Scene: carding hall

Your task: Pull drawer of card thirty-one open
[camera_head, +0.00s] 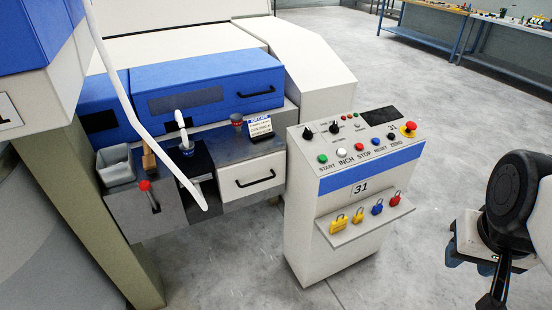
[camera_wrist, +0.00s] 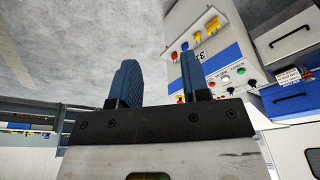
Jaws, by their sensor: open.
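The drawer (camera_head: 238,192) of card thirty-one has a white front with a black bar handle (camera_head: 255,178). It sits under a dark worktop, left of the console marked 31, and looks shut. In the wrist view the drawer front (camera_wrist: 270,20) and its handle (camera_wrist: 291,37) show at the upper right, upside down. My gripper (camera_head: 470,258) is at the right edge of the head view, on the far side of the console from the drawer. In the wrist view its two blue fingers (camera_wrist: 158,82) are apart with nothing between them.
The console (camera_head: 335,240) stands between my gripper and the drawer, with padlocks on a projecting shelf (camera_head: 365,225). A red-knobbed lever (camera_head: 146,187) is left of the drawer. The floor (camera_head: 430,130) behind is clear.

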